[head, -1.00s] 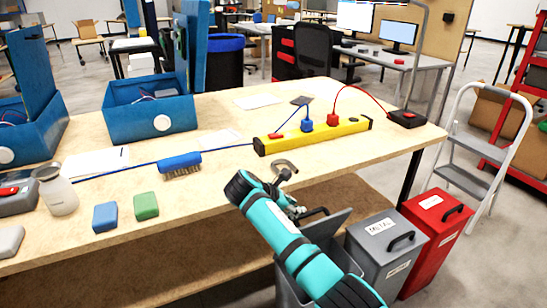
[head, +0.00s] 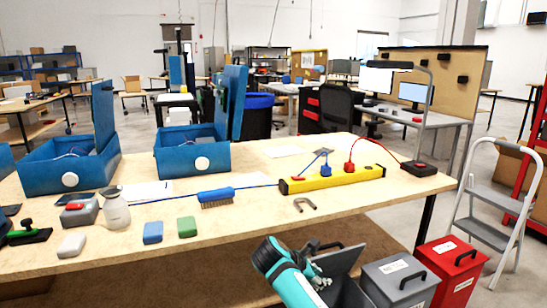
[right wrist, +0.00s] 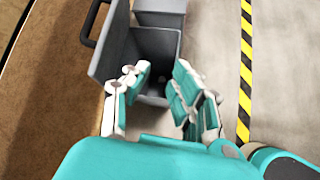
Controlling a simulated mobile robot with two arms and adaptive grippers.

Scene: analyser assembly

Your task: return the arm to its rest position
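My right arm comes in from the bottom in teal and black. Its gripper (head: 318,276) is in front of the table's front edge, over an open grey bin, apart from the tabletop. In the right wrist view the gripper (right wrist: 160,92) has its fingers spread with nothing between them. The open bin (right wrist: 152,50) lies below and beyond the fingers. My left arm and gripper are not in view.
The wooden table (head: 250,222) carries a yellow power strip (head: 335,179), a blue brush (head: 216,195) and a grey U-shaped piece (head: 305,204). A grey lidded bin (head: 400,283) and red bin (head: 450,268) stand right of my gripper. A stepladder (head: 490,200) stands further right.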

